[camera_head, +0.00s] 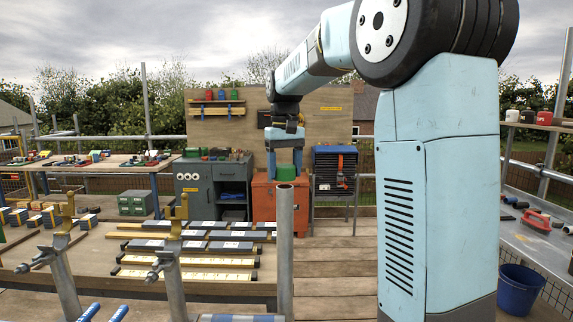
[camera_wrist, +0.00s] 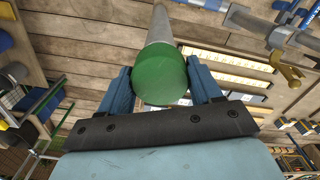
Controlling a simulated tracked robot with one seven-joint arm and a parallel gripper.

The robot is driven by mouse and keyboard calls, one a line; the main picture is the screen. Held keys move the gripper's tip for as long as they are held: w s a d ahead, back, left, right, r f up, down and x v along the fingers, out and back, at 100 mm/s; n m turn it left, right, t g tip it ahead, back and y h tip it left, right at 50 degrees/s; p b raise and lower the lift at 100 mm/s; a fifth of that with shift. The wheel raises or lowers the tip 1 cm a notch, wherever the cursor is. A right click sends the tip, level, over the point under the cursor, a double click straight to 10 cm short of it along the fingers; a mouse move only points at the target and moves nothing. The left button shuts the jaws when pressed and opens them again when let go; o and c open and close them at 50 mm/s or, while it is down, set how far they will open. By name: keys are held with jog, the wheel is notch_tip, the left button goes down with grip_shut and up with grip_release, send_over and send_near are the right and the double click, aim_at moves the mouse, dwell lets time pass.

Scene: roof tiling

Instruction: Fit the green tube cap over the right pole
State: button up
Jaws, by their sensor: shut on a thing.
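My gripper (camera_head: 285,158) points down and is shut on the green tube cap (camera_head: 285,173). The cap also shows in the wrist view (camera_wrist: 160,84), between the two blue fingers. The right pole (camera_head: 285,245) is a plain grey upright tube. In the head view its top rim is in sight just below the cap, and the two look roughly lined up. In the wrist view the pole (camera_wrist: 159,28) runs away behind the cap, which hides its top end. I cannot tell the exact gap between cap and pole.
Two clamp poles with yellow forks, one at the left (camera_head: 65,215) and one nearer the middle (camera_head: 177,220), stand left of the pole. A low bench holds rows of strips (camera_head: 190,260). An orange cabinet (camera_head: 264,200) stands behind. Bare planks (camera_head: 340,260) lie to the right.

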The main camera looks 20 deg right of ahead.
aim_at(285, 186)
jog(key=shift+f, duration=2.5)
jog(key=o, duration=1.1)
notch_tip(285, 186, up, 14)
jog(key=shift+f, duration=0.2)
jog(key=s+f+t, duration=0.2)
jog(key=s+f, duration=0.3)
jog(key=s, duration=0.4)
jog(key=s+f+t, duration=0.1)
jog(key=s+f, duration=0.5)
jog(key=s, duration=0.4)
jog(key=s+f+t, duration=0.2)
jog(key=s+f, duration=0.3)
jog(key=s, duration=0.4)
jog(key=shift+s+d+f+m+t, duration=0.2)
jog(key=shift+f+m+t, duration=0.1)
jog(key=shift+m, duration=0.1)
